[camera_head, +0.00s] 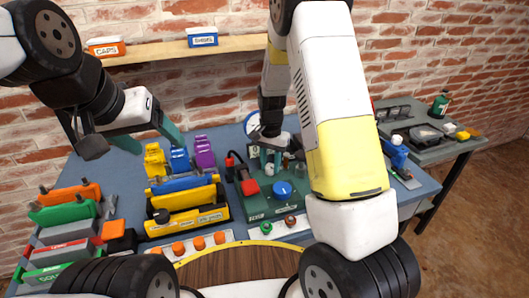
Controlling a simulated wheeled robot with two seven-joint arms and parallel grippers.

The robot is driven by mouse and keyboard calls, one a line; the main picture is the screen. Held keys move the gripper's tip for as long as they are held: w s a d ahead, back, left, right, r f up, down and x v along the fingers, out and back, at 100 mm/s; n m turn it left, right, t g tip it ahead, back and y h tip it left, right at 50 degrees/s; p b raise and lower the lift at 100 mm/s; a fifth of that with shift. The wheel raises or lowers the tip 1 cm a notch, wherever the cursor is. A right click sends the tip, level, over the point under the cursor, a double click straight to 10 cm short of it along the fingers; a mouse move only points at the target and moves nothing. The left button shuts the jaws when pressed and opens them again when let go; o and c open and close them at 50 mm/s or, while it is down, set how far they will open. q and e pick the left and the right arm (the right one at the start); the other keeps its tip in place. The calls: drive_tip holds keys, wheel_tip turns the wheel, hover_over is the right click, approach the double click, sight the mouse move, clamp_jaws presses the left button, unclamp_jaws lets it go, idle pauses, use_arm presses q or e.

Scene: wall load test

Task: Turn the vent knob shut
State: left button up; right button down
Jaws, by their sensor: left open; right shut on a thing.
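The blue knob may be the vent knob; I cannot read a label. My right gripper (267,160) points down at the back of this unit, behind the blue knob and apart from it. It is shut on a small part there, mostly hidden by the fingers. My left gripper (147,138) is open and empty, raised above the bench at the left.
A round gauge (252,122) stands behind the unit. Yellow, blue and purple clamps (180,160) and a yellow tool block (188,213) are to its left. Orange and green tools (64,212) fill the left end.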

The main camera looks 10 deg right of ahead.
sight(270, 166)
drive_tip(key=shift+m, duration=0.3)
drive_tip(key=c, duration=1)
unclamp_jaws()
wheel_tip(270, 166, up, 7)
drive_tip(key=shift+r, duration=0.45)
